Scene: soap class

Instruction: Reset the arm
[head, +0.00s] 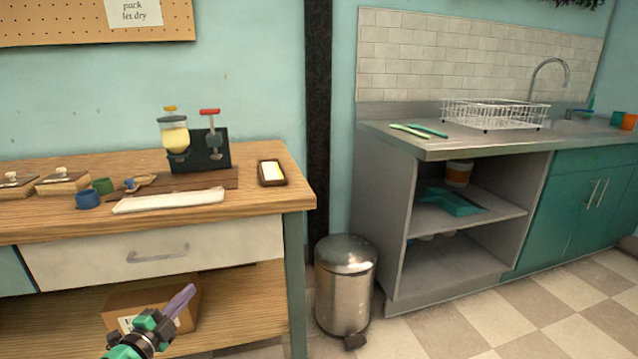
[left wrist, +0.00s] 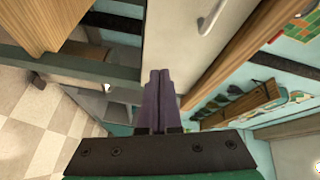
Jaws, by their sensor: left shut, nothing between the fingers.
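My left gripper (head: 183,297) shows at the lower left of the head view, with purple fingers and a green and black wrist. It is in front of the wooden workbench's lower shelf, below the drawer. In the left wrist view its fingers (left wrist: 155,85) are together with nothing between them. My right gripper does not show in either view.
The wooden workbench (head: 262,207) bears a soap dispenser stand (head: 205,155), a small tray (head: 272,173) and blue and green cups. A cardboard box (head: 185,320) sits on its lower shelf. A metal bin (head: 345,290) stands between bench and sink counter (head: 440,152).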

